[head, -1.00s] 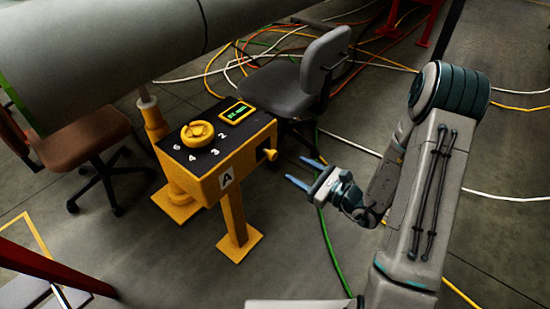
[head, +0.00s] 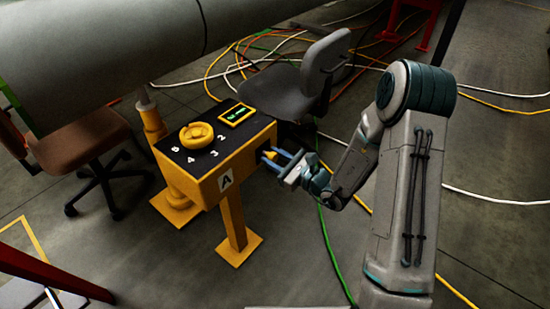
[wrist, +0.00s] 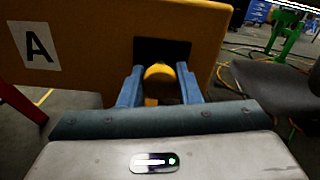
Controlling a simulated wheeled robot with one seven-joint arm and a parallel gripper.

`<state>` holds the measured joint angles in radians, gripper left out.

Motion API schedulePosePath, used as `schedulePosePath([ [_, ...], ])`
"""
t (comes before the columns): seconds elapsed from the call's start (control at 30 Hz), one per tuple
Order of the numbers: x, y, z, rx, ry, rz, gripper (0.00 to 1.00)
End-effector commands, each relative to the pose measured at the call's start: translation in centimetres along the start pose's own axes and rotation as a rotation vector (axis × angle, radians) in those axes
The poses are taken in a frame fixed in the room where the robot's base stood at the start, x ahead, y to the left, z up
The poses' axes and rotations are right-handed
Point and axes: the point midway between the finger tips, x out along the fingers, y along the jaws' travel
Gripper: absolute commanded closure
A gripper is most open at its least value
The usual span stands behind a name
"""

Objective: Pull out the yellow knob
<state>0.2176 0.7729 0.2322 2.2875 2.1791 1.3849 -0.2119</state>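The yellow knob (head: 270,154) sticks out of a dark square recess in the right side of the yellow control box (head: 205,187). In the wrist view the rounded knob (wrist: 160,73) is between my gripper's two blue fingers, in front of the dark opening (wrist: 160,50). My gripper (head: 274,160) is open, with one finger on each side of the knob. Narrow gaps seem to show between the knob and the fingers, so I see no firm grip. The knob's shaft is mostly hidden.
A yellow handwheel (head: 196,135) and a small green display (head: 237,114) are on the box top. A grey chair (head: 290,90) stands close behind, a brown chair (head: 85,140) at left. Cables cross the floor. The floor at front is open.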

Motion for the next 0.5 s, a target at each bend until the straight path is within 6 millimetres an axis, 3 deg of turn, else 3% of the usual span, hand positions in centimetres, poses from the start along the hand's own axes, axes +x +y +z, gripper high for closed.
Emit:
schedulePosePath([
  [0.03, 0.0, 0.1, 0.0, 0.001, 0.0, 0.002, 0.87],
  [0.1, 0.0, 0.1, 0.0, 0.001, 0.0, 0.002, 1.0],
  [0.5, -2.5, -0.4, -0.1, 0.001, 0.0, 0.009, 1.0],
])
